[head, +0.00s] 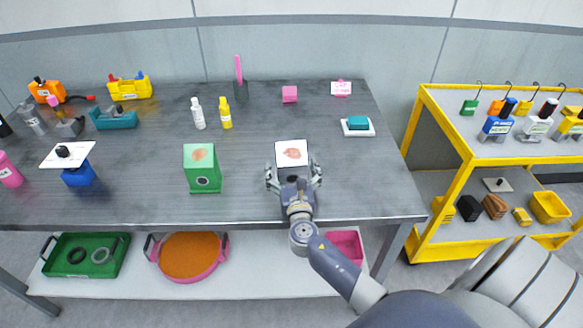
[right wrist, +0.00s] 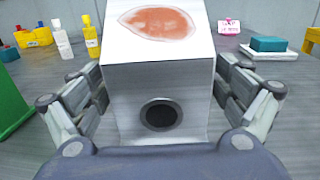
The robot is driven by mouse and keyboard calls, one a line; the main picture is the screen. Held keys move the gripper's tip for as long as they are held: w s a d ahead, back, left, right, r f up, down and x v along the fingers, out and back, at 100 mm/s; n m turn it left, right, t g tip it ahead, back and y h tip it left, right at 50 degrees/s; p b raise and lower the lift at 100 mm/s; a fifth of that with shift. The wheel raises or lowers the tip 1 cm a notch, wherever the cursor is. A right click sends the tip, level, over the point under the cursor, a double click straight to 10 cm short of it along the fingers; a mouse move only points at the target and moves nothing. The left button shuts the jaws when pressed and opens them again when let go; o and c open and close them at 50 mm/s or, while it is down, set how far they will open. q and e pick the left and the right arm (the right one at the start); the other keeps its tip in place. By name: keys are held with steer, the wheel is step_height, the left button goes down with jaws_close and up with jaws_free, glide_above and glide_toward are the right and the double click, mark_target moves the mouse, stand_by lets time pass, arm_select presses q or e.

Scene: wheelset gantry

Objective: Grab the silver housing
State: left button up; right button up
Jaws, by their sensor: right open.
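The silver housing (head: 292,152) is a box with a reddish-brown patch on its pale top. It stands on the grey table. In the right wrist view the housing (right wrist: 158,95) fills the middle, with a dark round hole in its near face. My right gripper (head: 293,176) is open, with one finger on each side of the housing. In the right wrist view its fingers (right wrist: 160,98) flank the box, and a gap shows at least on the right side. Contact on the left is hard to tell. My left gripper is not in view.
A green housing (head: 204,170) stands to the left. White (head: 198,114) and yellow (head: 226,114) bottles stand behind it. A teal block on a white dish (head: 358,127) lies to the right. A yellow cart (head: 442,125) stands beside the table. The table right of the gripper is clear.

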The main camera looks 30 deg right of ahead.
steer(key=shift+w+d, duration=0.1)
steer(key=shift+w, duration=0.1)
steer(key=shift+r, duration=0.1)
steer(key=c, duration=1.3)
